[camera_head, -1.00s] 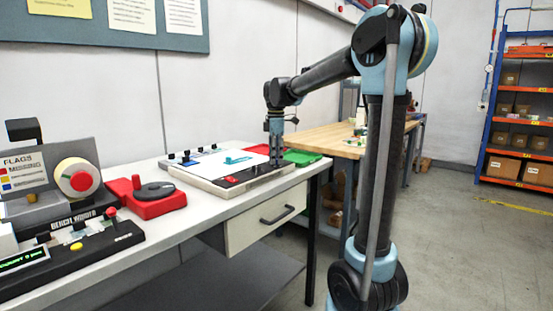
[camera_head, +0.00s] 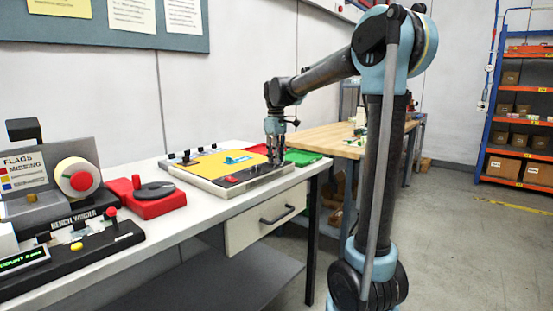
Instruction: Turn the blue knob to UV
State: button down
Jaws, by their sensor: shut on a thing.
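A flat inspection panel (camera_head: 213,162) lies on the grey bench, its top face lit yellow, with a teal item (camera_head: 236,160) on it. My gripper (camera_head: 276,162) points down at the panel's right front part, its jaws closed low over the control strip. The blue knob is hidden behind the fingers, so its pointer and the UV mark cannot be read. A red button (camera_head: 232,180) sits on the black strip left of my gripper.
A green tray (camera_head: 302,157) is close behind and right of my gripper. A red unit with a black disc (camera_head: 148,195) and the rewinder (camera_head: 75,190) stand left on the bench (camera_head: 190,225). A wooden table (camera_head: 325,136) is behind.

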jog(key=m, duration=1.1)
jog(key=shift+m, duration=2.1)
jog(key=c, duration=1.3)
grip_release()
jog(key=shift+r, duration=0.1)
notch_tip(320, 180, up, 12)
jog(key=shift+f, duration=0.15)
